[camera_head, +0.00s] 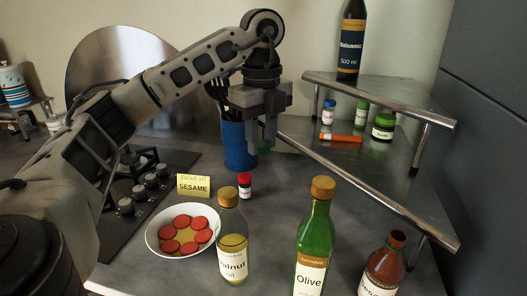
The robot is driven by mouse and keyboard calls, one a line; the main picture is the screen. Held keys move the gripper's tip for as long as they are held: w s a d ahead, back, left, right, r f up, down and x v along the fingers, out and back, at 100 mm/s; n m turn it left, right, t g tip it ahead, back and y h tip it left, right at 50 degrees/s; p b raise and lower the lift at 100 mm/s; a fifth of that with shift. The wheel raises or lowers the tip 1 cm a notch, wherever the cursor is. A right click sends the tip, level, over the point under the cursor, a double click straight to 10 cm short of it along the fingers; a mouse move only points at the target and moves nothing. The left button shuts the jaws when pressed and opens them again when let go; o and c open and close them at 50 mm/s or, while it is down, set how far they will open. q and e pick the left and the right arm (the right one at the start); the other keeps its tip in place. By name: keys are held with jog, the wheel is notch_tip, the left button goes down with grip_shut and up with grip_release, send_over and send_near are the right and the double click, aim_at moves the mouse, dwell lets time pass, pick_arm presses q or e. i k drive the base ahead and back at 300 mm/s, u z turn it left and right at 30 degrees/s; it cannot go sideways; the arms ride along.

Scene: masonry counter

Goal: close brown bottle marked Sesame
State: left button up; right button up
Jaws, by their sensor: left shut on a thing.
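The brown bottle (383,268) stands upright at the lower right, cut off by the bottom edge; the visible part of its label reads like "Sesa". Its neck ends in a reddish-brown rim, and no cap shows on it. My left gripper (263,143) points down near the middle, in front of the blue utensil holder and well to the left of and behind the brown bottle. My right gripper is not in view.
A green Olive bottle (314,245) and a Walnut oil bottle (233,250) stand left of the brown bottle. A white bowl (153,240), a red-capped jar (245,187) and a SESAME card (194,186) are further left. A metal corner shelf (400,150) is at right.

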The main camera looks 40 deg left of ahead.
aim_at(384, 270)
jog(key=k, duration=0.85)
